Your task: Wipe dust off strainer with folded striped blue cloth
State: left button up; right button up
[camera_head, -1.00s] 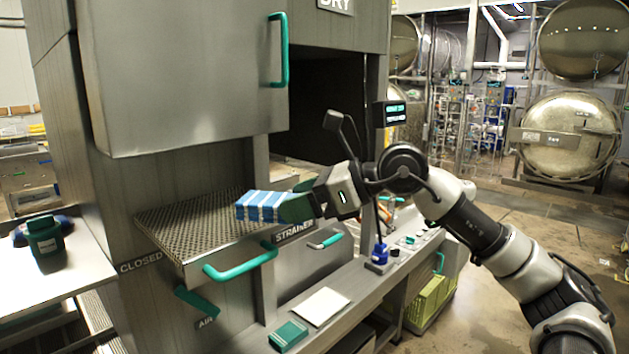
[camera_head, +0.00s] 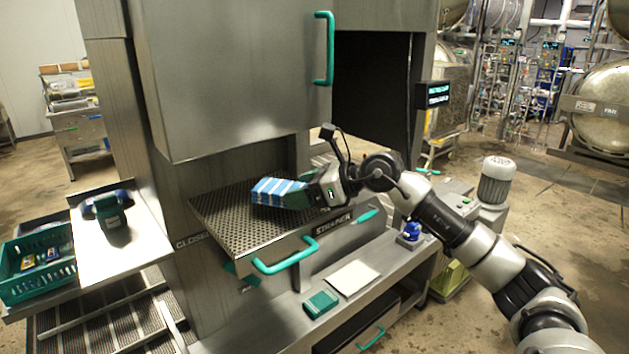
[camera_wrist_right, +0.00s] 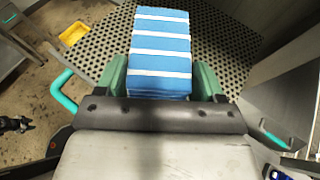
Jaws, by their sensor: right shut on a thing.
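The strainer (camera_head: 222,221) is a perforated metal drawer with a green handle, pulled out from the steel machine; its holed surface also shows in the right wrist view (camera_wrist_right: 226,38). The folded blue cloth with white stripes (camera_head: 268,190) is over the strainer's perforated surface, toward its right side. My right gripper (camera_head: 297,194) is shut on the cloth, with its green fingers on either side of it in the right wrist view (camera_wrist_right: 160,78). Whether the cloth touches the surface is hard to tell. No dust can be made out. My left gripper is not in view.
A green handle (camera_head: 286,258) juts out in front of the strainer. A ledge below holds a teal block (camera_head: 320,304) and a pale flat sheet (camera_head: 353,278). The machine's raised door (camera_head: 235,80) hangs above.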

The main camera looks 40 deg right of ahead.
aim_at(287, 183)
jog(key=shift+w+a+f+p, duration=0.1)
jog(key=shift+w+f+p, duration=0.1)
jog(key=shift+w, duration=0.75)
jog(key=shift+w+a+f+p, duration=0.1)
jog(key=shift+w+p, duration=0.15)
jog(key=shift+w, duration=0.7)
jog(key=shift+w+a+f+p, duration=0.1)
jog(key=shift+w+p, duration=0.1)
jog(key=shift+w, duration=0.75)
jog(key=shift+d, duration=0.1)
